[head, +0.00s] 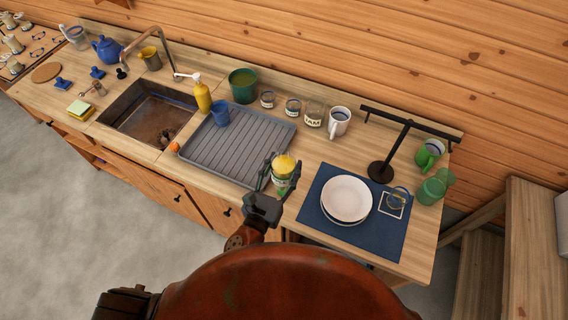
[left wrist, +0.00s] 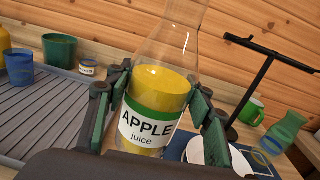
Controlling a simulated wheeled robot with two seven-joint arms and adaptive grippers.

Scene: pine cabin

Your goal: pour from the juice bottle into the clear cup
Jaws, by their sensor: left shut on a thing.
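The juice bottle has a clear neck, yellow juice and an APPLE juice label; it shows in the head view (head: 285,166) and the left wrist view (left wrist: 158,95). My left gripper (head: 277,179) is shut around the bottle, with a finger on either side in the left wrist view (left wrist: 160,98). The bottle is roughly upright near the counter's front edge, right of the drying rack; whether its base touches the counter is hidden. The clear cup (head: 398,197) stands on a white square outline on the blue mat, right of the bottle, apart from it. My right gripper is not in view.
White plates (head: 346,198) lie on the blue mat (head: 320,189) between bottle and cup. A black stand (head: 381,170) rises behind the mat. A green carafe (head: 433,189) and green mug (head: 429,153) stand right of it. The grey rack (head: 238,150) holds a blue cup (head: 221,113).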

